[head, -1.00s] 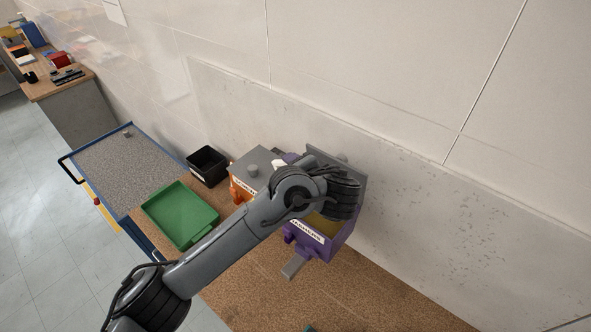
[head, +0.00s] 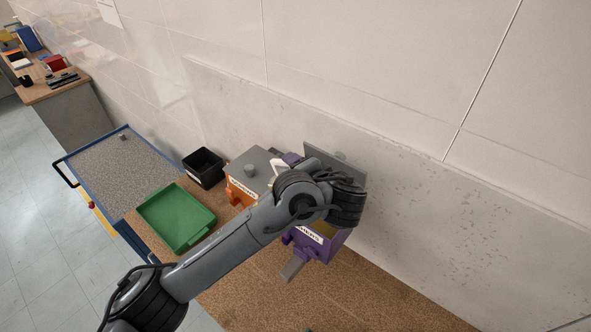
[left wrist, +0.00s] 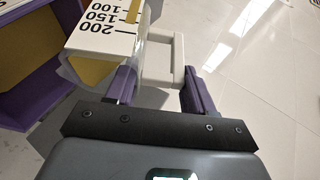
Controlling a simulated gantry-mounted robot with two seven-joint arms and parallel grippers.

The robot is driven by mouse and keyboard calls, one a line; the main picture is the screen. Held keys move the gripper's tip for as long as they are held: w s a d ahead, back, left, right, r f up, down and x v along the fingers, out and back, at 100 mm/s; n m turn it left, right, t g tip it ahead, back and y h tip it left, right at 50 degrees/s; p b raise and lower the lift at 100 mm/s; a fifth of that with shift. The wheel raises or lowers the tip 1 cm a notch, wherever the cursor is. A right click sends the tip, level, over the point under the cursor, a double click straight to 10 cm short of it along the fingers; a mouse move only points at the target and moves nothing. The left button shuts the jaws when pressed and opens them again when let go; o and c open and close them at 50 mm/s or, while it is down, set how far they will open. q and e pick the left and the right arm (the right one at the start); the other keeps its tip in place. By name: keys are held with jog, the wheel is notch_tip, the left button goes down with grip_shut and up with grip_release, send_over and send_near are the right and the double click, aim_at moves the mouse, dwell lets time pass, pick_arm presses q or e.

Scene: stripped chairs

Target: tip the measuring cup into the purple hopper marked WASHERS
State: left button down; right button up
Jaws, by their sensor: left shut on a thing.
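The purple hopper (head: 318,247) with its white label stands on the bench against the wall, partly behind my left wrist. Its grey lid (head: 322,158) stands raised at the back. Its purple wall (left wrist: 50,108) and brownish inside show at left in the left wrist view. The measuring cup (left wrist: 103,32), with black 100, 150 and 200 marks, is beside the hopper there. My left gripper (left wrist: 158,86) is shut on its pale handle. In the head view only a small white part of the cup (head: 278,165) shows; I cannot tell its tilt or contents. My right gripper is not in view.
An orange hopper (head: 240,191) with a grey lid stands just left of the purple one. A black bin (head: 204,168) and a green tray (head: 176,217) lie further left, near a blue-edged cart (head: 122,175). Bare bench (head: 345,300) is at the front right.

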pick_arm(q)
jog(key=shift+s+d+f+t+b, duration=0.2)
jog(key=shift+d+t+b, duration=0.1)
jog(key=shift+b, duration=0.7)
jog(key=shift+y+b, duration=0.3)
jog(key=shift+s+r, duration=0.1)
jog(key=shift+s+d+f+m+t+y+b, duration=0.2)
jog(key=shift+d+f+m+t+y+b, duration=0.25)
jog(key=shift+b, duration=0.7)
jog(key=shift+a+r, duration=0.1)
jog(key=shift+b, duration=0.45)
